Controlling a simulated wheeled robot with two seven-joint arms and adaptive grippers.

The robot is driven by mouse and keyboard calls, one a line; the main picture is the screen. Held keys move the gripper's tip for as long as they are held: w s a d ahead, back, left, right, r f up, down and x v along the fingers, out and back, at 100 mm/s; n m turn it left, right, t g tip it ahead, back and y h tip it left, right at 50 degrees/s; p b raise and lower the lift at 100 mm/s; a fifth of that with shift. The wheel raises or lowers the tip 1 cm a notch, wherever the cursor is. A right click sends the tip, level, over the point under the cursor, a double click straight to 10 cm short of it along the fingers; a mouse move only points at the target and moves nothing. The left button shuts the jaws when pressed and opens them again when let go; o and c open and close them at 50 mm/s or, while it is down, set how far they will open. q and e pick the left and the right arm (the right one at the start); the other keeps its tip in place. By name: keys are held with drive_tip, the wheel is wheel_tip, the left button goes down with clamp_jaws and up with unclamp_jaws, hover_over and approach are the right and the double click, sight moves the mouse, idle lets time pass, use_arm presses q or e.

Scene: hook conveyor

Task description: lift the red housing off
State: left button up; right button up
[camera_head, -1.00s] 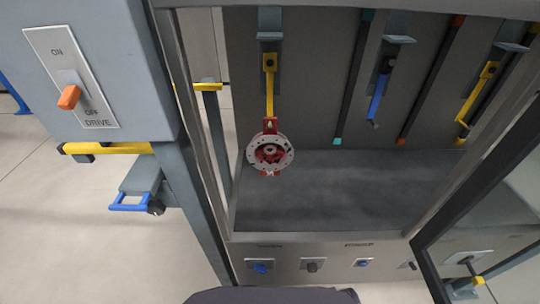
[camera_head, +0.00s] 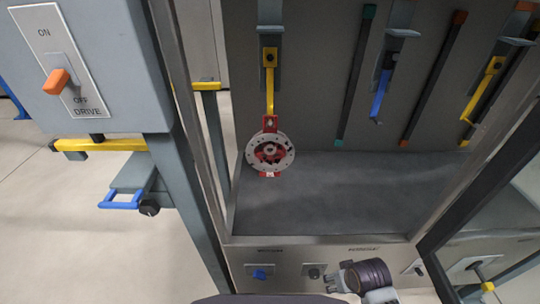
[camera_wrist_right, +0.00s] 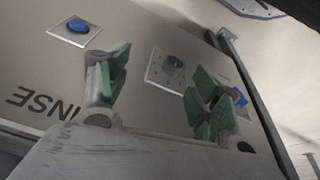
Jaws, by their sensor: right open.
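The red housing (camera_head: 270,153) hangs upright on a yellow hook (camera_head: 269,75) at the left of the cabinet in the head view. It has a round grey flange with red parts at its centre, top and bottom. My right gripper (camera_head: 336,281) is low in the head view, in front of the cabinet's lower panel, well below and to the right of the housing. In the right wrist view my right gripper (camera_wrist_right: 160,85) shows green pads spread apart with nothing between them. The housing is outside the wrist view. My left gripper is not in view.
Other hooks, one blue (camera_head: 380,92) and one yellow (camera_head: 484,90), hang to the right. The cabinet floor (camera_head: 320,190) is bare. The front panel carries knobs, including a blue one (camera_head: 259,273). A DRIVE switch with an orange lever (camera_head: 56,82) is at left. A glass door frame (camera_head: 470,185) stands right.

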drive_tip(key=w+a+r+t, duration=0.1)
drive_tip(key=w+a+r, duration=0.1)
drive_tip(key=w+r, duration=0.1)
drive_tip(key=w+a+r+m+t, duration=0.1)
drive_tip(key=w+a+r+t, duration=0.1)
drive_tip(key=w+r, duration=0.2)
drive_tip(key=w+a+r+t+h+b, duration=0.1)
drive_tip(key=w+a+r+t, duration=0.1)
drive_tip(key=r, duration=0.5)
drive_tip(key=shift+w+r, duration=0.25)
drive_tip(key=shift+w, duration=0.4)
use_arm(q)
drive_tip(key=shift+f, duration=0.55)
use_arm(e)
drive_tip(key=w+a+r+t, duration=0.2)
drive_tip(key=a+r, duration=0.3)
drive_tip(key=r, duration=0.3)
drive_tip(key=w+a+r+t, duration=0.3)
drive_tip(key=a+r+t, duration=0.1)
drive_tip(key=r, duration=0.4)
drive_tip(key=w+a+r+m+t, duration=0.1)
drive_tip(key=w+a+r+t, duration=0.2)
drive_tip(key=a+r, duration=0.3)
wheel_tip(320, 180, up, 2)
drive_tip(key=shift+a+r+t+y, duration=0.25)
drive_tip(key=shift+a+t+y, duration=0.05)
drive_tip(key=shift+t+y, duration=0.1)
